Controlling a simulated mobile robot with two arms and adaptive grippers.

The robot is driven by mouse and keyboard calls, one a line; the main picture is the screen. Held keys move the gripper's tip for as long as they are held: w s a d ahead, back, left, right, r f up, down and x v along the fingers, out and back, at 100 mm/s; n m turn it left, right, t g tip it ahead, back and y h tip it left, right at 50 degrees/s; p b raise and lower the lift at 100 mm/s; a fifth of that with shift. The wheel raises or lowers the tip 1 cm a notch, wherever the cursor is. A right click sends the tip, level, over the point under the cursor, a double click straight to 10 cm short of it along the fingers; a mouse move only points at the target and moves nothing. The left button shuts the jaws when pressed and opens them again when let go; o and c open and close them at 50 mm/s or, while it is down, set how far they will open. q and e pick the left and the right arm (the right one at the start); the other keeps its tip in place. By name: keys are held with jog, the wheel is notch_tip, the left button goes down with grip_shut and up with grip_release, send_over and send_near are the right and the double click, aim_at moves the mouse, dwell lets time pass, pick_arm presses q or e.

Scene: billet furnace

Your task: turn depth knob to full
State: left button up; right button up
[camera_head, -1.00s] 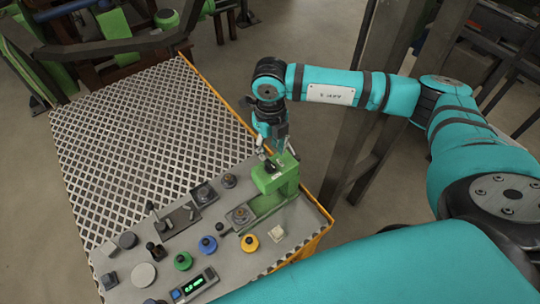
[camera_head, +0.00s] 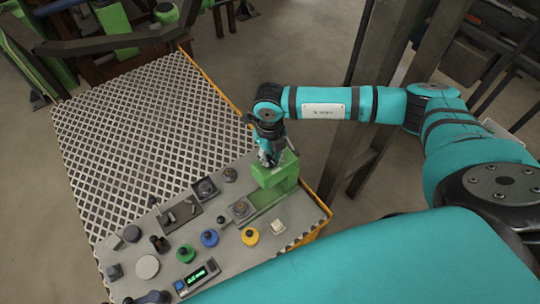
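A control panel (camera_head: 222,236) with several knobs and buttons stands at the front of the patterned platform. A green block (camera_head: 274,172) rises at its right side, with a green strip (camera_head: 268,197) running down-left from it. My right gripper (camera_head: 268,160) points down at the top of the green block, close to it or touching. Its fingers are small and dark here, so I cannot tell whether they are open or shut. Anything between them on the block's top is hidden. I cannot tell which control is the depth knob. My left gripper is not in view.
Square-based knobs (camera_head: 205,188) and (camera_head: 240,209), a round knob (camera_head: 230,174), green (camera_head: 185,254), blue (camera_head: 209,238) and yellow (camera_head: 250,236) buttons and a lit green display (camera_head: 196,275) crowd the panel. A dark post (camera_head: 372,130) stands right of it.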

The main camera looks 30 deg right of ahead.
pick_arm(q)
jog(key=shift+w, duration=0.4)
pick_arm(e)
grip_shut()
jog(key=shift+f+n+b, duration=0.15)
jog(key=shift+n+b, duration=0.35)
jog(key=shift+b, duration=0.45)
jog(key=n+b, duration=1.4)
jog(key=b, duration=0.5)
jog(key=shift+w+n, duration=0.1)
jog(key=shift+n, duration=0.2)
pick_arm(q)
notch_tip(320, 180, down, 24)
jog(key=b, duration=0.2)
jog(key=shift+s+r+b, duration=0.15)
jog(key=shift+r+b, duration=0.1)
jog(key=shift+b, duration=0.1)
pick_arm(e)
jog(key=shift+r+n, duration=0.2)
jog(key=shift+n, duration=1)
jog(key=o, duration=0.7)
grip_release()
